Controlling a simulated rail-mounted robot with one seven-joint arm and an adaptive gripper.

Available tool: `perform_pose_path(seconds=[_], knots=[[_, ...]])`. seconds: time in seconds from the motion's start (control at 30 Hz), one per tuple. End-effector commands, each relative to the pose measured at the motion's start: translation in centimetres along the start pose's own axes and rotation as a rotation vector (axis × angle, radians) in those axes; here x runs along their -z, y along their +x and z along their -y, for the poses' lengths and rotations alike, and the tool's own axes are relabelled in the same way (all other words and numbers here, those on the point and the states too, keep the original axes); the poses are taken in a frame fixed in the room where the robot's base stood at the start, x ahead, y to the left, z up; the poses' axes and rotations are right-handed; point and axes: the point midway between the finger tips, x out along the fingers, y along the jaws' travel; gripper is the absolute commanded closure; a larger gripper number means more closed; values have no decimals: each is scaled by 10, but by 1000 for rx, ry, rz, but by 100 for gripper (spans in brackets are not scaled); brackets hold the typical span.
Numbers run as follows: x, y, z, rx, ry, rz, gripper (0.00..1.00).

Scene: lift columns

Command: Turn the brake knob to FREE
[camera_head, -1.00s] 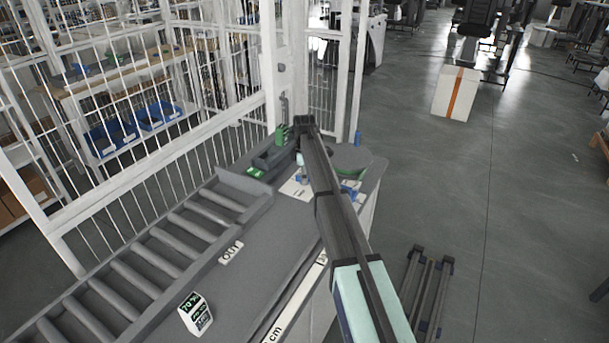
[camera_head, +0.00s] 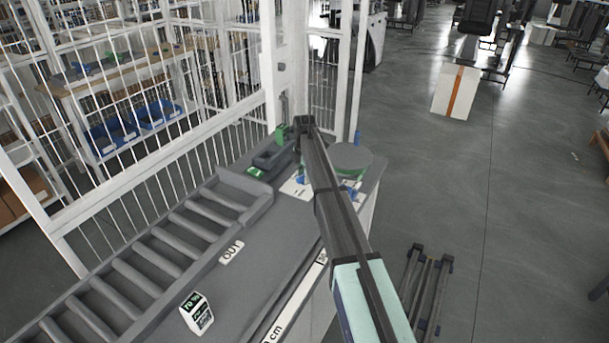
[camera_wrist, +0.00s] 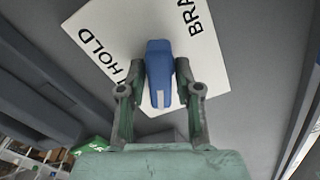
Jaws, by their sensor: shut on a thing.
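The brake knob (camera_wrist: 158,65) is a blue lever-shaped knob with a white mark at its lower end, in the middle of the wrist view. It sits over a white label plate (camera_wrist: 103,25). "HOLD" reads on the plate's left and "BRA" at its upper right; FREE is not visible. My gripper (camera_wrist: 160,78) is shut on the knob, one finger on each side. In the head view the plate (camera_head: 291,190) shows at the bench's far end, with a bit of the blue knob (camera_head: 299,181) beside my arm. My arm hides the fingers there.
A dark open tray (camera_head: 270,162) and a green item (camera_head: 281,132) stand left of the plate. A round grey disc (camera_head: 352,157) is to the right. Rollers (camera_head: 165,240) and a white cage (camera_head: 200,130) border the bench's left. The bench top (camera_head: 245,285) nearby is mostly clear.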

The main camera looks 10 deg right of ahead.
Motion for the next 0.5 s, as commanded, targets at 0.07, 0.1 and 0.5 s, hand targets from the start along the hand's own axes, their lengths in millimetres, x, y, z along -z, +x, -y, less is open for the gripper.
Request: perform_pose_path(seconds=[0.07,0.1,0.5], knots=[[0,1,1,2,-8,0,86],[0,1,1,2,-8,0,86],[0,0,1,2,-202,-1,86]])
